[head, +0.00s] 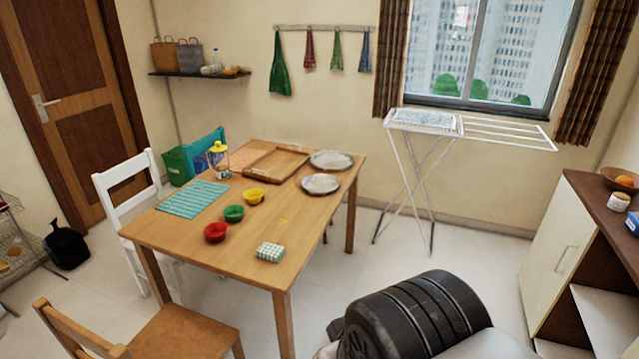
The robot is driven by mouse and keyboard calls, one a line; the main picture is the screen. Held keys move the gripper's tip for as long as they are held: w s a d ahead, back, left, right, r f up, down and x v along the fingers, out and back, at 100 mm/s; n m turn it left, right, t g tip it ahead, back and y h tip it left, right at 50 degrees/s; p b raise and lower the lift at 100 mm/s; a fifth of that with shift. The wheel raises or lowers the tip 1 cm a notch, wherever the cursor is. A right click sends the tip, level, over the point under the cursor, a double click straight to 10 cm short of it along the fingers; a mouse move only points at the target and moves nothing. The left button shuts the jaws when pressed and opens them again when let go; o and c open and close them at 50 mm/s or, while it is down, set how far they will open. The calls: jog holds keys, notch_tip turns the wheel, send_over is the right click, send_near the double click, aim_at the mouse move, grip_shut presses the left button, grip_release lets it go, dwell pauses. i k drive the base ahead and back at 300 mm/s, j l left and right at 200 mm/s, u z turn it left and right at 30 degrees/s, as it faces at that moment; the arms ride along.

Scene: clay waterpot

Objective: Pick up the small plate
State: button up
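Two round greyish-white plates lie flat at the right end of the wooden table. The nearer plate (321,184) looks the smaller of the two. The farther plate (331,160) lies just behind it, close to the table's far right corner. Nothing stands on either plate that I can make out. A dark ribbed part of my own arm fills the lower right of the head view, apart from the table. My gripper's fingers do not show.
A drying rack (405,165) stands right. Floor between is clear.

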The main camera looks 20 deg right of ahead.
aim_at(314, 185)
jog(key=i+l+u, duration=0.1)
jog(key=i+l, duration=0.25)
jog(key=i+l+u, duration=0.15)
jog(key=i+l, duration=0.2)
jog(key=l, duration=0.15)
jog(key=i+l+u, duration=0.1)
jog(key=i+l, duration=0.25)
jog(key=l, duration=0.15)
jog(key=i+l+u, duration=0.1)
jog(key=i+l, duration=0.2)
jog(key=l, duration=0.2)
jog(key=i+l+u, duration=0.1)
jog(key=i+l, duration=0.2)
jog(key=l, duration=0.2)
jog(key=i+l+u, duration=0.15)
jog(key=i+l, duration=0.15)
jog(key=l, duration=0.25)
jog(key=i+l+u, duration=0.1)
jog(key=i+l, duration=0.15)
jog(key=l, duration=0.35)
jog(key=i+l+u, duration=0.1)
jog(key=l, duration=0.5)
jog(key=i, duration=0.1)
